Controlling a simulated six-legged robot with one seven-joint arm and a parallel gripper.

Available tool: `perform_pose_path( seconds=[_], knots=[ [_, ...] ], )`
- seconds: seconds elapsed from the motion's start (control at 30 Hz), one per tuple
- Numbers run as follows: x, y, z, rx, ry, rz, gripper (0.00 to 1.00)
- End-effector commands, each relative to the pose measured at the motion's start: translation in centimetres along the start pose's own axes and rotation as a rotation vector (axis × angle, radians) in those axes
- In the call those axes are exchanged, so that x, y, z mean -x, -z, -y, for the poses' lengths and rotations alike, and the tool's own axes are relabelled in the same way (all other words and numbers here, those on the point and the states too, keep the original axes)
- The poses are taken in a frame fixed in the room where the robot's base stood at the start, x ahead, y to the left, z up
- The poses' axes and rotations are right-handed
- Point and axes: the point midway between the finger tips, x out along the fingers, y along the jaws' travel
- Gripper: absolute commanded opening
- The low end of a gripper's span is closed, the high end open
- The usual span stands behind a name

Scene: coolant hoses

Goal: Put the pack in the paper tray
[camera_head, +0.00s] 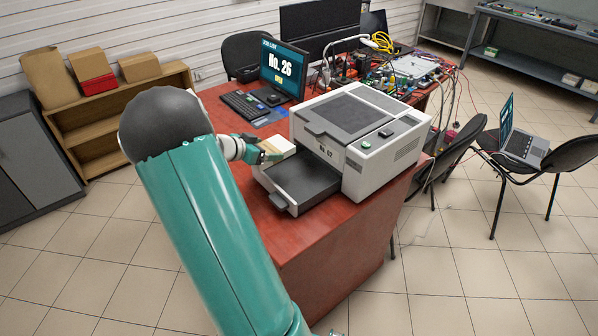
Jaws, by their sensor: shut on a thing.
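The pack (277,146) is a small white and tan block at the end of my arm. My gripper (268,153) is shut on it and holds it near the left rear edge of the paper tray. The paper tray (283,199) is a dark, shallow tray pulled out from the front of the white printer (350,145), marked No. 02. Its visible floor looks empty. I cannot tell whether the pack touches the tray's rim. My arm hides part of the desk left of the tray.
The red-brown desk (318,247) carries a monitor (283,68) reading No. 26, a keyboard (243,104) and a mouse behind the gripper. Electronics and cables (382,65) crowd the desk behind the printer. Chairs stand to the right. A wooden shelf (98,120) with boxes stands left.

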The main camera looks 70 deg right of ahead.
Motion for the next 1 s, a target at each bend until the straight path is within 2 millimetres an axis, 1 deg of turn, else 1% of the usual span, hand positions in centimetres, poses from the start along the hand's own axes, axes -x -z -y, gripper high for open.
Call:
perform_pose_path(
  seconds=[0.03, 0.2, 0.3, 0.4, 0.67, 0.8, 0.9, 1.0],
  knots=[
    [-1.2, 0.1, -0.7, 0.002, -0.003, -0.001, 0.44],
    [-4.8, 0.1, -2.7, 0.002, -0.003, -0.001, 0.44],
    [-6.9, -1.1, -3.5, 0.005, -0.002, 0.0, 0.44],
    [-8.6, -1.9, -4.1, 0.004, -0.001, 0.0, 0.44],
    [-10.9, -3.0, -5.0, 0.003, 0.001, -0.001, 0.44],
    [-12.0, -4.9, -5.0, 0.005, 0.002, -0.001, 0.44],
    [-12.4, -5.5, -5.0, 0.001, 0.003, -0.002, 0.44],
    [-12.4, -5.6, -5.0, 0.0, 0.003, -0.002, 0.44]
  ],
)
